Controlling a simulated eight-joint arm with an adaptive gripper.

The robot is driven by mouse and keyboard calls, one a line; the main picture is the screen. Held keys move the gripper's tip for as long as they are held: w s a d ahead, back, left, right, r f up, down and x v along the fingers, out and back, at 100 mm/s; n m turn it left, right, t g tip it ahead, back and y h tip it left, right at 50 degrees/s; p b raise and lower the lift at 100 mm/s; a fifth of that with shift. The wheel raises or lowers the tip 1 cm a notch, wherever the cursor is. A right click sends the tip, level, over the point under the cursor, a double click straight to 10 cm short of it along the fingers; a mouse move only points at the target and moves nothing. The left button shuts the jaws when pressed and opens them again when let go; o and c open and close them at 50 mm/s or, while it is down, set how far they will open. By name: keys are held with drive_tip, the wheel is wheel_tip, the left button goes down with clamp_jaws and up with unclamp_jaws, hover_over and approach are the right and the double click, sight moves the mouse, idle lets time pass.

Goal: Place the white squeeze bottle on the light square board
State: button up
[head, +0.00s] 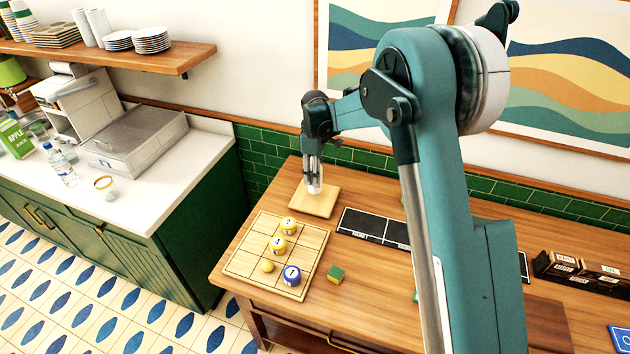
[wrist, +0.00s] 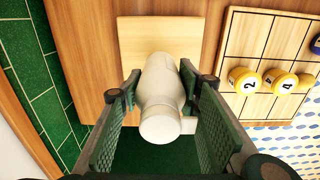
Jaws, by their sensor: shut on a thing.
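The white squeeze bottle (wrist: 161,95) is between the two fingers of my gripper (wrist: 160,92) in the wrist view. The fingers are shut on it. In the head view my gripper (head: 314,172) is over the light square board (head: 318,205), with the lower end of the bottle (head: 314,188) showing below the fingers. The board also shows behind the bottle in the wrist view (wrist: 135,38). I cannot tell whether the bottle's base touches the board.
A gridded wooden board (head: 246,262) with numbered yellow and blue pieces lies in front of the square board. A green tiled wall (head: 270,150) stands behind the table.

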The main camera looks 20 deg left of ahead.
drive_tip(key=shift+f, duration=1.55)
drive_tip(key=shift+f, duration=0.2)
drive_tip(key=o, duration=1)
drive_tip(key=shift+r, duration=0.2)
wheel_tip(320, 180, up, 12)
drive_tip(key=shift+b, duration=0.3)
